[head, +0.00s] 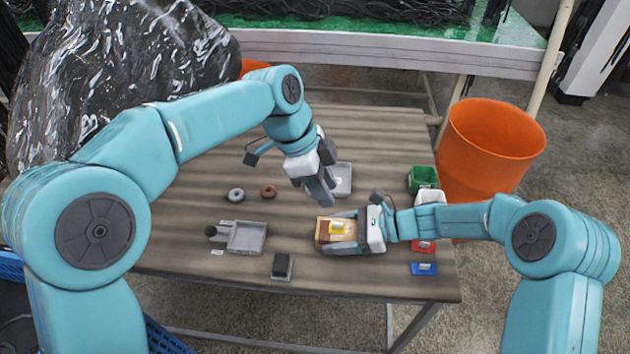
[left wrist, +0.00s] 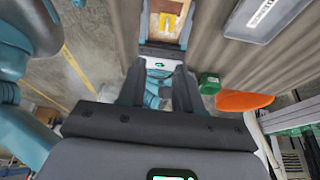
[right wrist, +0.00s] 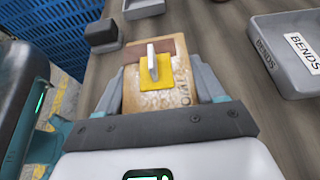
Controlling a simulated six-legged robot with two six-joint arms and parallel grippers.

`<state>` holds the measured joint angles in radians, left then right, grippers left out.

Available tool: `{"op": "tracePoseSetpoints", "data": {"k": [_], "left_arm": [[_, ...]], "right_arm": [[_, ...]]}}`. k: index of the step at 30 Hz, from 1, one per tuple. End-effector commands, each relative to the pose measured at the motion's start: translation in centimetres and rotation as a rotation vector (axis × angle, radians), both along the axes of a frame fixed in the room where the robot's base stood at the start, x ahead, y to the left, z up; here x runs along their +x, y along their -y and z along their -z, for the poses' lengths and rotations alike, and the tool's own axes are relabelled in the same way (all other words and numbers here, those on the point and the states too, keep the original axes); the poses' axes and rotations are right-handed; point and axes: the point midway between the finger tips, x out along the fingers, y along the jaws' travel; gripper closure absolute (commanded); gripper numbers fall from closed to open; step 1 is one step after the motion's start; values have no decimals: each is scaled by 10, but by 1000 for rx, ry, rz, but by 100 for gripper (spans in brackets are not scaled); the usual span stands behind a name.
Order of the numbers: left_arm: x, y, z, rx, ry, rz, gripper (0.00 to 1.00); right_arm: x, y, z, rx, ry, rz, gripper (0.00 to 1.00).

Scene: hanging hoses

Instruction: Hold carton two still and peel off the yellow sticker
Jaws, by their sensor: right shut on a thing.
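Carton two (head: 322,236) is a small tan box on the table. In the right wrist view the carton (right wrist: 165,102) shows partly readable lettering. A yellow sticker (right wrist: 156,82) with a pale raised tab lies on its upper face; it also shows in the head view (head: 339,228). My right gripper (head: 345,231) is shut on the carton from the right, one finger along each side. My left gripper (head: 319,190) is above and behind the carton, its fingers apart and empty. In the left wrist view the carton (left wrist: 183,8) and sticker are beyond those fingertips.
A grey BENDS tray (right wrist: 262,55) stands behind the carton. Another grey tray (head: 247,238) and a dark block (head: 282,266) are left of it. Two rings lie further back.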

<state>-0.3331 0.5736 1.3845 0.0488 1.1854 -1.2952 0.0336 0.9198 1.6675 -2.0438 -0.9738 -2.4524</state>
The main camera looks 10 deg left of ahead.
Motion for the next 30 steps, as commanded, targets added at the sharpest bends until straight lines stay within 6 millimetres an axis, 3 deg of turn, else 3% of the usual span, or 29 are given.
{"op": "tracePoseSetpoints", "data": {"k": [5,21,30], "left_arm": [[5,-17,2,-2,0,-40,66],[5,20,92,0,-3,-40,66],[6,27,109,0,-1,-41,66]], "right_arm": [[0,0,0,0,0,0,62],[0,0,0,0,0,0,62],[0,0,0,0,0,0,62]]}}
